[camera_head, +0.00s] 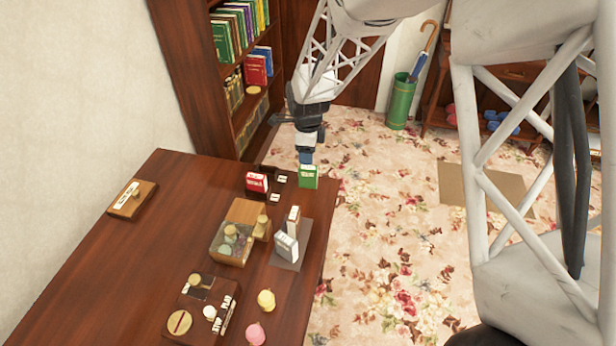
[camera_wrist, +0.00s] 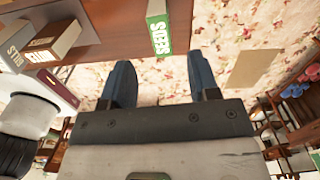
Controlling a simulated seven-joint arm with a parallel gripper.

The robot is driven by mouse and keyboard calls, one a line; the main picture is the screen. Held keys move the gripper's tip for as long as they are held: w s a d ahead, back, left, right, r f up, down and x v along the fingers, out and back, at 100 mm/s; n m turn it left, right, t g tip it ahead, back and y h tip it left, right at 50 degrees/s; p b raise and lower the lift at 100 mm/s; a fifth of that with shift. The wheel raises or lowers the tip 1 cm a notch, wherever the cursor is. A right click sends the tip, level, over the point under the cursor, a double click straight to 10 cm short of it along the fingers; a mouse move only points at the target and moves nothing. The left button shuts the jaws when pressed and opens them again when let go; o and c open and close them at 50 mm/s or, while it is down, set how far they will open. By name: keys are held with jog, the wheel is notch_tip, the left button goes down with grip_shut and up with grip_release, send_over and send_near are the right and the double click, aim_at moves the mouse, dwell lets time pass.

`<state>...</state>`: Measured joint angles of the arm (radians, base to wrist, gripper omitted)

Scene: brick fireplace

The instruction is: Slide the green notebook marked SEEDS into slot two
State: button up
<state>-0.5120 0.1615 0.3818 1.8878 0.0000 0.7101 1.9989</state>
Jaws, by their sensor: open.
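The green notebook (camera_head: 308,177) stands upright at the far right corner of the table, with pale lettering on its face. In the wrist view its spine reads SEEDS (camera_wrist: 158,28). A dark slotted rack (camera_head: 265,169) with small white labels is just left of it; a red book (camera_head: 256,183) stands in the rack's left part. I cannot tell which slot is two, nor whether the notebook's base is in the rack. My gripper (camera_head: 306,157) is open, pointing down right above the notebook. In the wrist view the notebook lies just beyond the gap between the blue fingers (camera_wrist: 162,62), not visibly gripped.
A clear-lidded box (camera_head: 231,244), a dark tray (camera_head: 192,331) and yellow and pink round objects sit further forward. A bookshelf (camera_head: 205,75) rises behind; the table's left middle is clear.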

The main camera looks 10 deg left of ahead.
aim_at(308, 167)
jog(key=shift+f, duration=1.25)
jog(key=shift+f, duration=0.1)
jog(key=shift+f, duration=2.55)
jog(key=c, duration=1)
jog(key=shift+r, duration=0.15)
